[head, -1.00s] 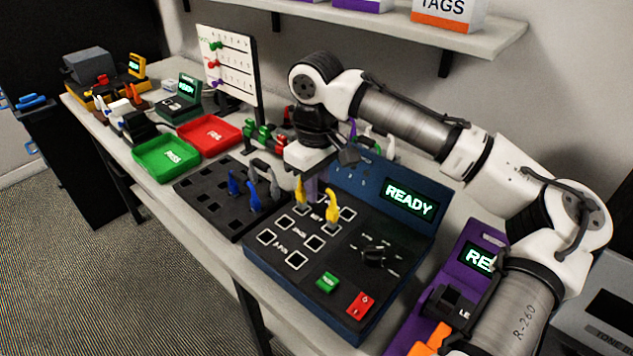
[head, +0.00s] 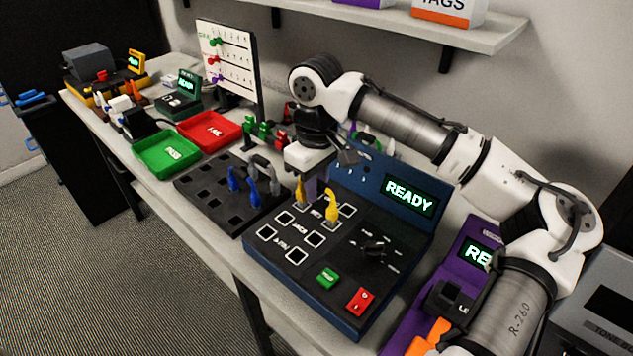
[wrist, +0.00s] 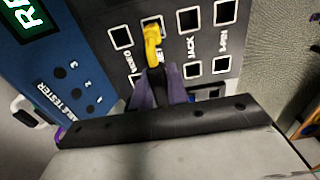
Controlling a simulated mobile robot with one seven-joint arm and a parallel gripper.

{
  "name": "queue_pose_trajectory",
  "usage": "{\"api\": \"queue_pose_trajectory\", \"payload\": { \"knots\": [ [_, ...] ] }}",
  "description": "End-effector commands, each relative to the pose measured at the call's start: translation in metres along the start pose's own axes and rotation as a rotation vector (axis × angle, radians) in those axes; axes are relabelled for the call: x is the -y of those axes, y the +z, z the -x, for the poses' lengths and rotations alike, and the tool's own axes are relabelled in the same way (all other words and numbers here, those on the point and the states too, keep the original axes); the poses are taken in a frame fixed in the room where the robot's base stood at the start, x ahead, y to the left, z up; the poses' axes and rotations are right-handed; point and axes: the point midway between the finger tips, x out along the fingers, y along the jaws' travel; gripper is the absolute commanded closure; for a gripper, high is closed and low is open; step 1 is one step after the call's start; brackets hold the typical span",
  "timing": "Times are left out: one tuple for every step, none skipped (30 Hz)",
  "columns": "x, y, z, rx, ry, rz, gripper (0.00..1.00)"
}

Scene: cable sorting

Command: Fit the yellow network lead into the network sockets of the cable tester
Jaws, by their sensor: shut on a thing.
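The yellow network lead shows as two upright yellow plug ends on the blue cable tester (head: 375,290). The nearer yellow plug (head: 332,205) stands at a socket beside the NET label; the farther yellow plug (head: 301,191) stands at a socket close to my gripper (head: 313,186). In the wrist view one yellow plug (wrist: 152,45) stands over a white-framed socket, just beyond the purple fingers of my gripper (wrist: 158,86). My gripper is shut on the yellow lead, low over the panel. The gripped part and the plug tips are hidden, so seating depth cannot be told.
A dark cable rack (head: 205,196) with blue and grey plugs stands left of the tester. Green (head: 166,155) and red (head: 209,132) trays lie beyond it. A purple tester (head: 470,265) stands at the right. A shelf (head: 400,30) hangs above the bench.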

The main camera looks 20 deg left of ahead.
Motion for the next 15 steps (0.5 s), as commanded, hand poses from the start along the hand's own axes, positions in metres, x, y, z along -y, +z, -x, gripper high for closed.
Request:
{"api": "queue_pose_trajectory", "payload": {
  "knots": [
    [0.0,0.0,0.0001,0.0,0.0,0.0,1.0],
    [0.0,0.0,0.0002,0.0,0.0,0.0,1.0],
    [0.0,0.0,0.0002,0.0,0.0,0.0,1.0],
    [0.0,0.0,0.0002,0.0,0.0,0.0,1.0],
    [0.0,0.0,0.0002,0.0,0.0,0.0,1.0],
    [0.0,0.0001,0.0002,0.0,0.0,0.0,1.0],
    [0.0,0.0001,0.0002,0.0,0.0,0.0,1.0],
    [0.0,0.0001,0.0001,0.0,0.0,0.0,1.0],
    [0.0,0.0001,0.0,0.0,0.0,0.0,1.0],
    [0.0001,0.0001,-0.0003,0.0,0.0,0.0,1.0],
    [0.0001,0.0001,-0.0006,0.0,-0.001,0.0,1.0],
    [0.0002,0.0001,-0.0012,0.0,-0.001,0.0,1.0],
    [0.0003,0.0002,-0.0017,0.0,-0.001,0.001,1.0],
    [0.0003,0.0002,-0.0022,0.0,-0.001,0.001,1.0],
    [0.0002,0.0002,-0.0029,0.001,-0.001,0.001,1.0]
  ]
}}
